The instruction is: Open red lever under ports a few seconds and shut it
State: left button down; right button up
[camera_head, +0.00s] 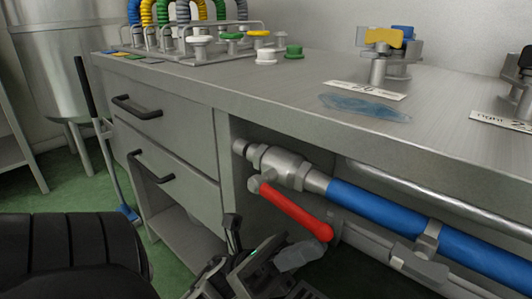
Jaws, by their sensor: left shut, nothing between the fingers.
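The red lever (295,212) hangs from a metal valve (282,165) under the worktop. It slants down to the right from its pivot, at an angle to the pipe, and its free end is just above my left gripper. A blue pipe (400,223) runs right from the valve. My left gripper (265,254) is low in the middle of the view, shut and empty, just below the lever. I cannot tell whether it touches the lever. The ports with coloured hoses (190,14) stand at the back left of the worktop. My right gripper is not in view.
The steel worktop (240,85) overhangs the valve. Drawers with black handles (137,107) are left of the opening. A grey lower pipe (375,248) runs below the blue one. A blue film (365,107) and a label card (364,90) lie on top.

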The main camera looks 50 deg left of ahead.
pick_arm(q)
jog(key=b+v, duration=0.1)
jog(key=v, duration=1.5)
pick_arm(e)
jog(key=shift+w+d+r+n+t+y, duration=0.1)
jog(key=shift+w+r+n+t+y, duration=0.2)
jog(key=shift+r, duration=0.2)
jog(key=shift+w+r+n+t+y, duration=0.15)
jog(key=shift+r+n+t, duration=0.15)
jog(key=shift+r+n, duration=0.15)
pick_arm(q)
jog(key=shift+s, duration=0.1)
